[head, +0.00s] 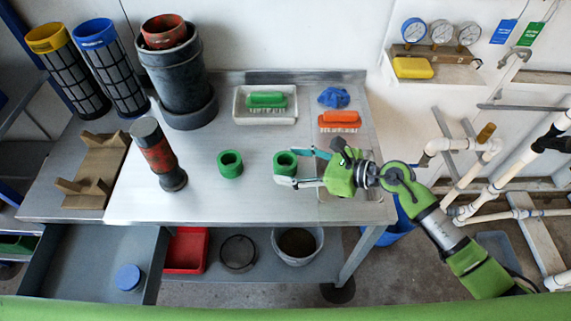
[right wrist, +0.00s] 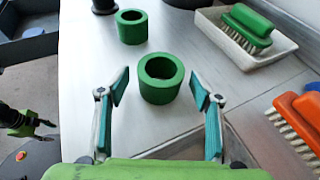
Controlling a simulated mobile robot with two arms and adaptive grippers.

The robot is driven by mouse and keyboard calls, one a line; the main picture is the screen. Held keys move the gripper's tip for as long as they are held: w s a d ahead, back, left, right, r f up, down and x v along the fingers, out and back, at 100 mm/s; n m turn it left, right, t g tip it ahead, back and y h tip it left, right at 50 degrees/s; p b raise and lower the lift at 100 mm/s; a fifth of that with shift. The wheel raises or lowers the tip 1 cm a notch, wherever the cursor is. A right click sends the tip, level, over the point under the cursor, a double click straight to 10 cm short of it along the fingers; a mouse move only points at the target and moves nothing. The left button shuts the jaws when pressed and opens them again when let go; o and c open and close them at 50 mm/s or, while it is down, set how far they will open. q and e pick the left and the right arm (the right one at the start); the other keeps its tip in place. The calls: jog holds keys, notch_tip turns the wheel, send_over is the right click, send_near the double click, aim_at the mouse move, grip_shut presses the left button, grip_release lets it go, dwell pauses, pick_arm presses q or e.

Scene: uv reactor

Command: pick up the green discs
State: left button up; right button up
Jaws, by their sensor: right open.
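Two green discs, thick rings with a hole through the middle, stand on the metal table. The left green disc (head: 230,163) is apart from the grippers; it also shows in the right wrist view (right wrist: 131,27). The right green disc (head: 285,161) is close in front of my right gripper (head: 298,168). In the right wrist view, the right disc (right wrist: 160,82) shows centred between the open fingertips (right wrist: 160,89), with a gap on each side.
A white tray (head: 239,117) with a green brush (head: 267,100), an orange brush (head: 339,120) and a blue cloth (head: 333,97) lie behind the discs. A dark red-banded cylinder (head: 157,155) stands left. An open drawer (head: 85,262) is below. The table's front middle is clear.

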jog(key=shift+x, duration=1.25)
jog(key=shift+d, duration=0.1)
jog(key=c, duration=1.2)
